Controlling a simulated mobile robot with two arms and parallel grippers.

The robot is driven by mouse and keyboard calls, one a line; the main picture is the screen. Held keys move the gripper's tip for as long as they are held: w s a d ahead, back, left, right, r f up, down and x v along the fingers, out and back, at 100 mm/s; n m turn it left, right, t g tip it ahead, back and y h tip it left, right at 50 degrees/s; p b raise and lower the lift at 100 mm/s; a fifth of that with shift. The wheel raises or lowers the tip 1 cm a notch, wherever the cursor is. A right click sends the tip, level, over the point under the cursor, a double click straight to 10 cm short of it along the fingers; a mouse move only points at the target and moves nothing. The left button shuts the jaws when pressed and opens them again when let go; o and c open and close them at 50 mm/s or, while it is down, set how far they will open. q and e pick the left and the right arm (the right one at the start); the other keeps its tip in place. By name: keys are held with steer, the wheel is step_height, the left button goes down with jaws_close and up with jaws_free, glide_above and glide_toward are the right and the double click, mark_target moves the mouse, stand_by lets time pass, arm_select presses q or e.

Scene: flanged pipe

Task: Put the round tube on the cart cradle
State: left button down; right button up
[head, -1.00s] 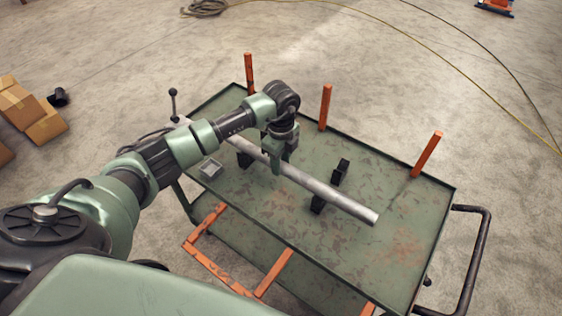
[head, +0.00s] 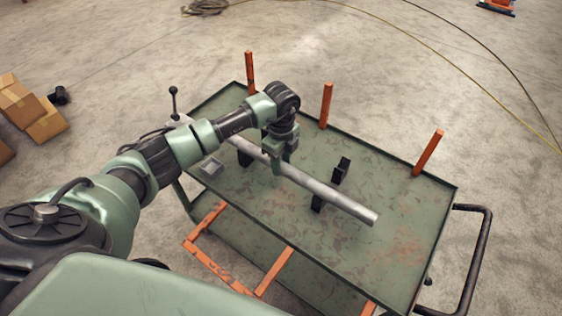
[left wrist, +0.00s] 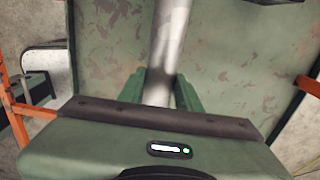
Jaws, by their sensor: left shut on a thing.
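The round tube (head: 325,191) is a long grey metal pipe lying diagonally over the green cart top (head: 395,250). The cart cradle (head: 341,171) shows as black supports, one pair right of my gripper and another partly hidden behind the tube at left. The tube passes across these supports; whether it rests fully on them I cannot tell. My left gripper (head: 280,160) is shut on the tube near its middle, from above. In the left wrist view the tube (left wrist: 171,45) runs between the two green fingers (left wrist: 159,88). My right gripper is not in view.
Orange posts (head: 326,106) stand along the cart's far edge. A dark push handle (head: 478,255) is at the right. Cardboard boxes (head: 42,120) lie on the floor at left. The cart's right part is clear.

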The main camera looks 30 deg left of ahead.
arm_select(q)
steer(key=c, duration=0.9)
jaws_free()
steer(key=shift+s+f, duration=0.1)
step_height(320, 180, up, 8)
steer(key=shift+b, duration=0.55)
